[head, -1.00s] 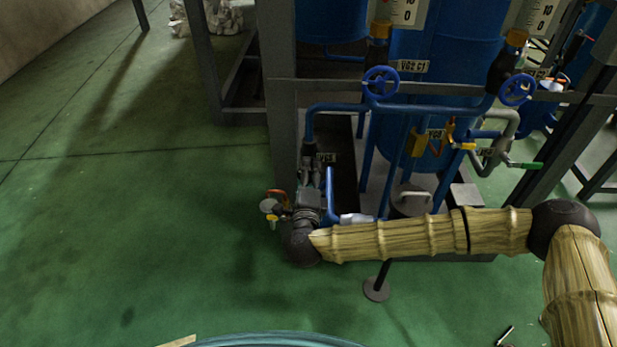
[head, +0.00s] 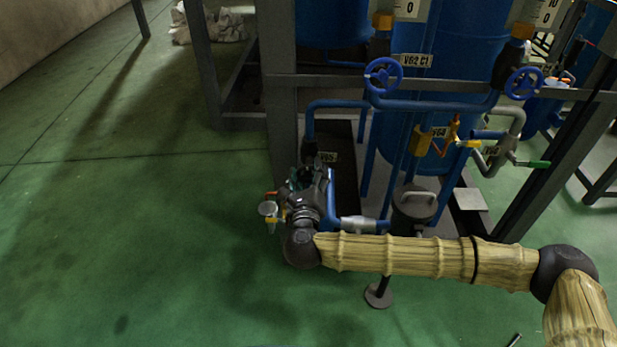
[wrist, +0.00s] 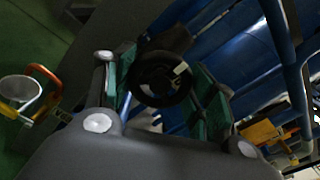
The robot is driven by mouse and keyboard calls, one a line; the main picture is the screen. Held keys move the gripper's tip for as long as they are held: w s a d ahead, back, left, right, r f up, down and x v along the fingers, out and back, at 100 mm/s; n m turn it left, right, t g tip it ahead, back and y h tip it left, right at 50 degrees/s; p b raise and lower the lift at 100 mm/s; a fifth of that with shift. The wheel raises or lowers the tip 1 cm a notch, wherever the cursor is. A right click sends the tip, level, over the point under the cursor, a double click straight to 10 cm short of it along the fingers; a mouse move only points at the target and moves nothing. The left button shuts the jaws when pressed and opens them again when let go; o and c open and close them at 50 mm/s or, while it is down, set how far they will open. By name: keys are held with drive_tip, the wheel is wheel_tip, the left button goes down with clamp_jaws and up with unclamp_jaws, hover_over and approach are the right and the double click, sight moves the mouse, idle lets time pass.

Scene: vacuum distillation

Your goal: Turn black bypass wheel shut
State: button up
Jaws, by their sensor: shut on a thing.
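The black bypass wheel (wrist: 160,78) shows in the wrist view between the two green-padded fingers of my gripper (wrist: 163,88). The fingers are closed on the wheel's sides, and a small pale mark shows on its face. In the head view my gripper (head: 308,180) is at the front left of the blue pipework, close to the floor end of the frame post. There the wheel is hidden behind my gripper and wrist. A tag reading like VG5 (head: 328,157) hangs just beside the fingers.
Blue handwheels (head: 383,75) and (head: 524,83) sit higher on the pipes. An orange-handled valve with a round cup-like part (wrist: 20,92) is close on the left of my gripper. A grey post (head: 281,100) stands behind it.

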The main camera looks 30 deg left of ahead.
drive_tip(key=shift+w+m, duration=0.1)
drive_tip(key=shift+m, duration=0.5)
drive_tip(key=o, duration=1)
drive_tip(key=shift+d, duration=0.1)
drive_tip(key=v, duration=1.2)
drive_tip(key=shift+f, duration=0.1)
